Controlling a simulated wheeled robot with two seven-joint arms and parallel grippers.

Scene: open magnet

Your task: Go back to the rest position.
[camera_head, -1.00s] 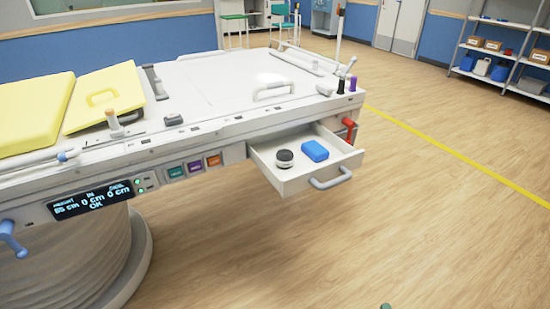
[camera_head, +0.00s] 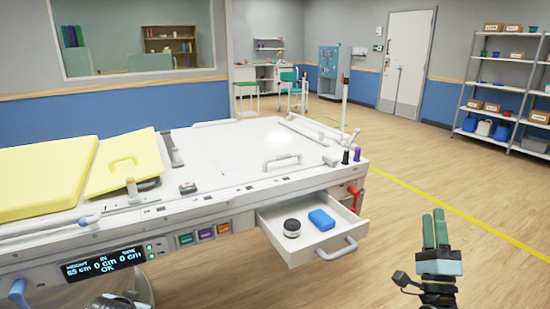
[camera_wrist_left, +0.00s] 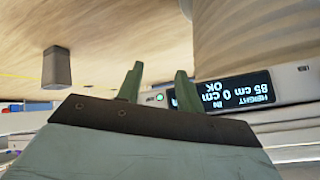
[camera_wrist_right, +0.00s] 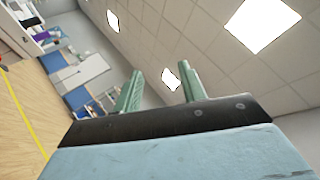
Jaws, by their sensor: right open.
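My right gripper (camera_head: 435,229) is raised at the lower right of the head view, over the floor and right of the drawer, with its fingers up. In the right wrist view its green fingers (camera_wrist_right: 160,90) stand apart with nothing between them; ceiling lights show beyond.
The white table (camera_head: 230,165) carries yellow pads (camera_head: 45,180). Its drawer (camera_head: 300,258) is pulled out and holds a round dark-and-white item (camera_head: 292,228) and a blue block (camera_head: 321,220). Shelves (camera_head: 505,85) stand far right. The floor right of the drawer is open.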

